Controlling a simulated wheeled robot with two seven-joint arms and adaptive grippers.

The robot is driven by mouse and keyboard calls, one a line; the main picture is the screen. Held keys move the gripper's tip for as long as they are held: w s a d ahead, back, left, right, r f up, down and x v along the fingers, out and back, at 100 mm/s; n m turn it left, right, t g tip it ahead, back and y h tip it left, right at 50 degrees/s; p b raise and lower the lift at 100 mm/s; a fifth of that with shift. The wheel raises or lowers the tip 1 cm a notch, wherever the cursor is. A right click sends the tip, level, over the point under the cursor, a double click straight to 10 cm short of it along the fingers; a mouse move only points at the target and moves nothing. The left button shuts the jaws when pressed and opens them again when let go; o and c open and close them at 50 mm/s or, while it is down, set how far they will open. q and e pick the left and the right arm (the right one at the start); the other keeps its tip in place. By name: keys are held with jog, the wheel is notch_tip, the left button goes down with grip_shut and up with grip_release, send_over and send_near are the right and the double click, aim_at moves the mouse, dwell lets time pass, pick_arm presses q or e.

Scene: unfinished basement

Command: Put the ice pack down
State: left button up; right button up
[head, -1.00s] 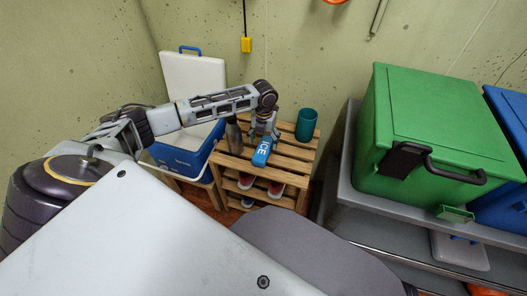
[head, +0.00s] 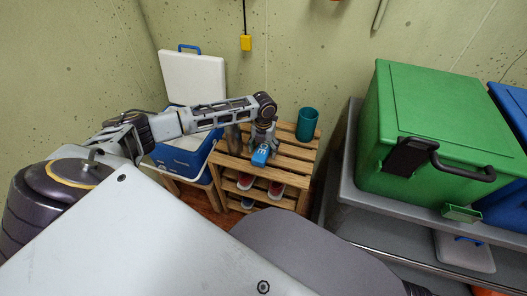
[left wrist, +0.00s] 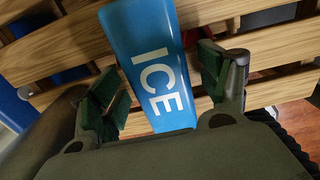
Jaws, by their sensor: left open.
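The blue ice pack (head: 261,156), lettered ICE in white, lies on top of the slatted wooden rack (head: 284,172). In the left wrist view the ice pack (left wrist: 150,62) lies between the spread fingers of my left gripper (left wrist: 163,92), with a gap visible on both sides. In the head view my left gripper (head: 263,140) points down over the far part of the pack and hides some of it. It is open. My right gripper is not in view.
A teal cup (head: 307,124) stands on the rack at the back right, and a dark bottle (head: 233,138) at the left. An open blue cooler (head: 180,158) is left of the rack. A green box (head: 435,135) sits on a grey shelf to the right. Shoes sit on the rack's lower shelf.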

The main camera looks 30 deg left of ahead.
aim_at(264, 148)
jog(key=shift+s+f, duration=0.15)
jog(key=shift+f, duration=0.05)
pick_arm(q)
jog(key=c, duration=1.5)
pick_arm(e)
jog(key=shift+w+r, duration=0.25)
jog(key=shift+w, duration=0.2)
pick_arm(q)
jog(key=shift+o, duration=0.2)
jog(key=shift+r, duration=0.45)
notch_tip(264, 148, up, 8)
jog(key=p, duration=0.2)
jog(key=shift+f+p, duration=0.1)
jog(key=shift+p, duration=0.3)
jog(key=shift+r, duration=0.7)
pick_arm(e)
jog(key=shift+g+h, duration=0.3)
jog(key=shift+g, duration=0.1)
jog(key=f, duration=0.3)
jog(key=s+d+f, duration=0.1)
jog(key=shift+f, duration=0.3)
